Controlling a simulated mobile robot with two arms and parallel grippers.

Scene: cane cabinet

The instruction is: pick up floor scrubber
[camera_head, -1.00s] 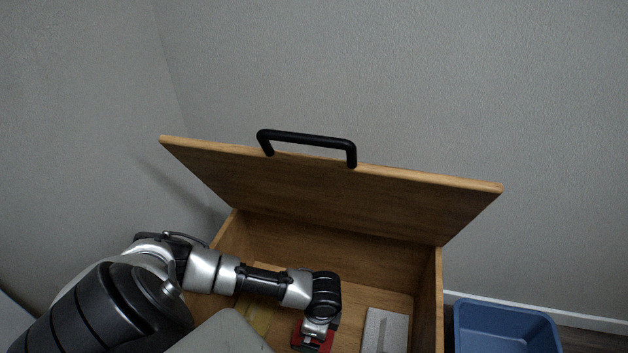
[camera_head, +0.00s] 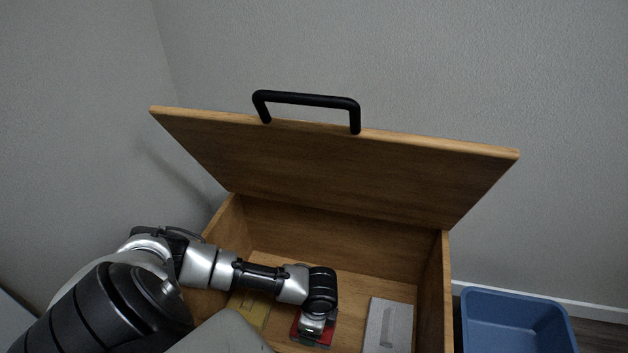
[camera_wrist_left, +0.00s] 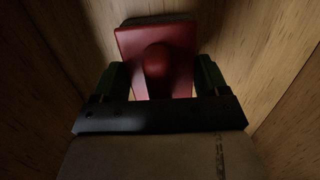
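The floor scrubber, a red rectangular block with a rounded red handle (camera_wrist_left: 156,62), fills the upper middle of the left wrist view. In the head view its red edge (camera_head: 325,340) shows on the box floor, partly hidden under my left wrist. My left gripper (camera_wrist_left: 160,80) is open, with one dark green finger on each side of the handle. I see gaps between the fingers and the handle. My left arm reaches into the box from the left, and its gripper in the head view is mostly hidden. My right gripper is not in view.
The wooden box (camera_head: 433,290) has its lid (camera_head: 330,165) raised, with a black handle (camera_head: 305,98) on top. A grey flat item (camera_head: 388,325) lies right of the scrubber and a yellow item (camera_head: 252,309) left. A blue bin (camera_head: 515,315) stands outside, right.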

